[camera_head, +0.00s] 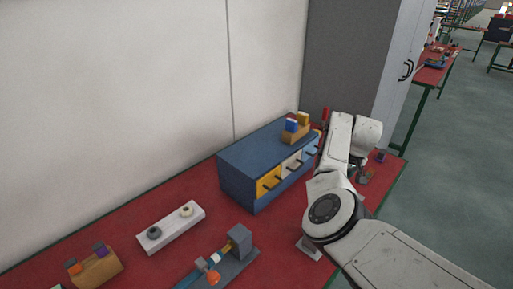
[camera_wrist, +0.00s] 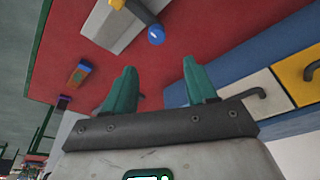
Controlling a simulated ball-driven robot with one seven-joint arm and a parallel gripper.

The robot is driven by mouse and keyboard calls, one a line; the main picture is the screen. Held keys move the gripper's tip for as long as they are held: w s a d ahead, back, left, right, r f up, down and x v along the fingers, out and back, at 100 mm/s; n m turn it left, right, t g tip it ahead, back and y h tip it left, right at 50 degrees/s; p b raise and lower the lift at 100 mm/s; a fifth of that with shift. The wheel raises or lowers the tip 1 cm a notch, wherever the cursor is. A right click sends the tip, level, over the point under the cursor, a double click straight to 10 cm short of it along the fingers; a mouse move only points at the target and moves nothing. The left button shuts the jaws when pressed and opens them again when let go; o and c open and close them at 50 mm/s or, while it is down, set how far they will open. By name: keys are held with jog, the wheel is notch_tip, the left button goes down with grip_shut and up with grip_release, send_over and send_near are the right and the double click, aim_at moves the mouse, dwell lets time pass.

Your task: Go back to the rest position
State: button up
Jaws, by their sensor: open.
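My gripper (camera_wrist: 159,68) shows in the wrist view with its two teal fingers spread apart and nothing between them. Red tabletop lies beyond the fingers. In the head view my arm reaches over the right end of the red table (camera_head: 115,222), and the fingers cannot be made out there. The blue drawer cabinet (camera_head: 238,160) stands left of my arm. It also shows at the right of the wrist view (camera_wrist: 240,65), where a white drawer (camera_wrist: 262,90) and a yellow drawer (camera_wrist: 300,72) with dark handles look closed.
A wooden block with coloured pieces (camera_head: 295,137) sits on the cabinet. A white holder (camera_head: 170,229), a grey fixture (camera_head: 240,242) and another wooden block (camera_head: 97,269) stand on the table. A pale wall and a grey locker (camera_head: 345,60) stand behind. Open floor lies right.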

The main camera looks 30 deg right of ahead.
jog(key=shift+m+g+h, duration=0.6)
jog(key=shift+h, duration=0.2)
jog(key=s+f, duration=0.1)
jog(key=s, duration=0.2)
jog(key=s+d+f, duration=0.1)
jog(key=s+f, duration=0.1)
jog(key=s, duration=0.1)
jog(key=s+d+f, duration=0.1)
jog(key=s+f, duration=0.1)
jog(key=s, duration=0.1)
jog(key=shift+s+d, duration=0.15)
jog(key=shift+d, duration=0.05)
jog(key=s+a+f+n+y, duration=0.1)
jog(key=s+a+f, duration=0.2)
jog(key=s+a, duration=1.1)
jog(key=s+a+f+n+y, duration=0.1)
jog(key=s+a+f+n, duration=0.1)
jog(key=s+a, duration=1.2)
jog(key=shift+s+a+f+g, duration=0.2)
jog(key=shift+a+f+g, duration=0.1)
jog(key=shift+f+g, duration=0.15)
